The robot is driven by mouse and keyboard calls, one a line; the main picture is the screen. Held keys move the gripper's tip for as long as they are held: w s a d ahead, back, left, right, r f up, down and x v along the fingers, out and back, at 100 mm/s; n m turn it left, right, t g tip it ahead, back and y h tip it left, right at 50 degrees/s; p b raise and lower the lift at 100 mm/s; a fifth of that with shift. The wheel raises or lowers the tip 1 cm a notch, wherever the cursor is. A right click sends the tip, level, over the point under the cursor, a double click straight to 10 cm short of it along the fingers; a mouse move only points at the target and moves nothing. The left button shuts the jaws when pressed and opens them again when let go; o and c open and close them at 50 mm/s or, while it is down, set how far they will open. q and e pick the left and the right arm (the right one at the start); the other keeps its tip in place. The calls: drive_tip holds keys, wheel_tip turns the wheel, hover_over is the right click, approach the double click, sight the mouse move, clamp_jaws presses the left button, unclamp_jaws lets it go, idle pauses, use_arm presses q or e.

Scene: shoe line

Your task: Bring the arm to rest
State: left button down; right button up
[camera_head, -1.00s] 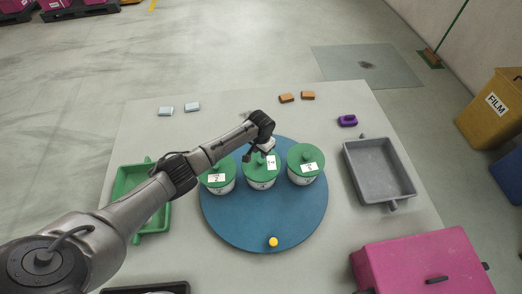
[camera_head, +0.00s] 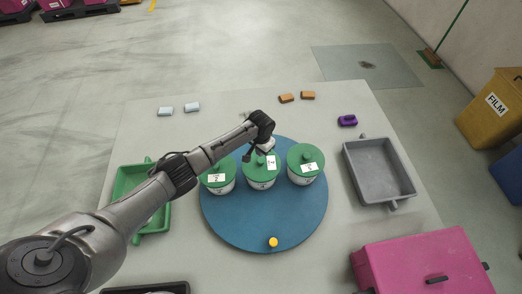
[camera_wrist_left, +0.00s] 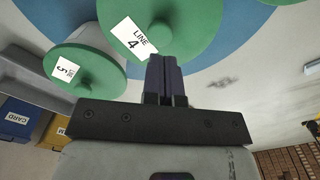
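My left arm comes in from the left in the head view and reaches over the blue round turntable (camera_head: 265,225). Its gripper (camera_head: 248,156) is close to the middle of three white pots with green lids. In the left wrist view the two dark fingers (camera_wrist_left: 165,75) are together with nothing between them. Beyond their tips is a green lid (camera_wrist_left: 195,30) with a knob and a "LINE 4" label. Another green lid (camera_wrist_left: 100,80) labelled 5 lies to its left. My right gripper is not in view.
A green tray (camera_head: 122,183) is left of the turntable, partly behind my arm. A grey tray (camera_head: 378,168) and a pink box (camera_head: 425,262) stand on the right. A yellow knob (camera_head: 273,242) is at the turntable's front. Small blocks lie along the back, with clear table between.

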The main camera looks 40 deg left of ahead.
sight(261, 160)
use_arm(q)
drive_tip(key=shift+f, duration=0.15)
drive_tip(key=shift+f+b, duration=0.5)
drive_tip(key=shift+f, duration=0.2)
drive_tip(key=shift+f+b, duration=1.05)
drive_tip(key=shift+f, duration=0.6)
drive_tip(key=shift+r, duration=0.2)
drive_tip(key=shift+r+p, duration=1.65)
drive_tip(key=shift+p, duration=0.4)
drive_tip(key=shift+r+p, duration=1.75)
drive_tip(key=shift+p, duration=0.15)
